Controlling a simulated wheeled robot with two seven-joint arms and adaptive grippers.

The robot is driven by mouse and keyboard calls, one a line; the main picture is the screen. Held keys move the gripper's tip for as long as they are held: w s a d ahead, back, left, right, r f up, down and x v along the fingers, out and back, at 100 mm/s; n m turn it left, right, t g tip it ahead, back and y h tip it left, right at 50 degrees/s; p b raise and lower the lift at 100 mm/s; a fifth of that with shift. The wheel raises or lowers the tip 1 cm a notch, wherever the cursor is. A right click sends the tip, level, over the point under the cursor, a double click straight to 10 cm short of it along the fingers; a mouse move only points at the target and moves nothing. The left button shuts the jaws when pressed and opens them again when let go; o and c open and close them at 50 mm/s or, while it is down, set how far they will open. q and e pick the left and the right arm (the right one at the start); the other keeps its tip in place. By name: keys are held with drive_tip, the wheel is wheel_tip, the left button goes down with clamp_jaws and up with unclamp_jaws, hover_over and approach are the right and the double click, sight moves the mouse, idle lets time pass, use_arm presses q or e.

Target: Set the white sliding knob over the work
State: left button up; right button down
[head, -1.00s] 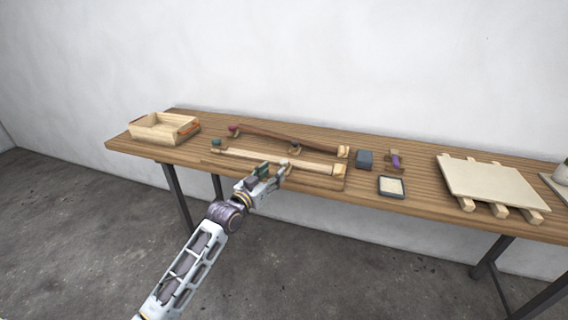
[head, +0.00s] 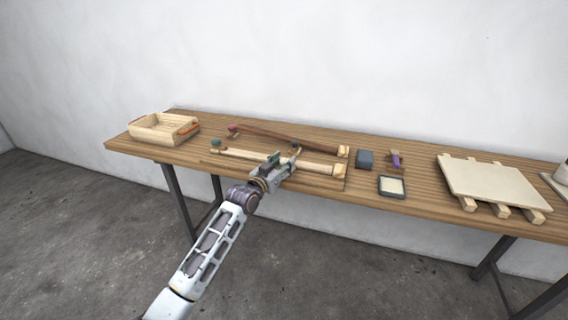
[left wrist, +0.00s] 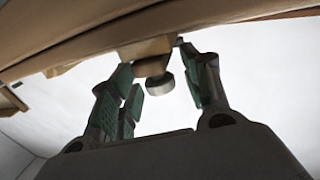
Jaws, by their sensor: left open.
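My left gripper (head: 278,164) is over the front rail of the wooden slide fixture (head: 235,153), with its fingers apart. In the left wrist view, a round pale grey-white knob (left wrist: 159,86) on a wooden block (left wrist: 146,50) shows between the open green-padded fingers (left wrist: 165,92). I see no clear contact between fingers and knob. In the head view the gripper mostly hides this knob. A darker rail (head: 270,137) runs behind the front one. My right gripper is not in view.
A wooden box (head: 150,131) stands at the left end of the table. A blue-grey block (head: 364,159), a purple-handled item (head: 396,159) and a dark-framed tray (head: 392,187) lie right of the rails. A pale board on slats (head: 495,183) is farther right.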

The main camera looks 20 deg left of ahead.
use_arm(q)
drive_tip(key=shift+w+d, duration=0.1)
drive_tip(key=shift+w, duration=0.2)
drive_tip(key=shift+c, duration=0.3)
clamp_jaws()
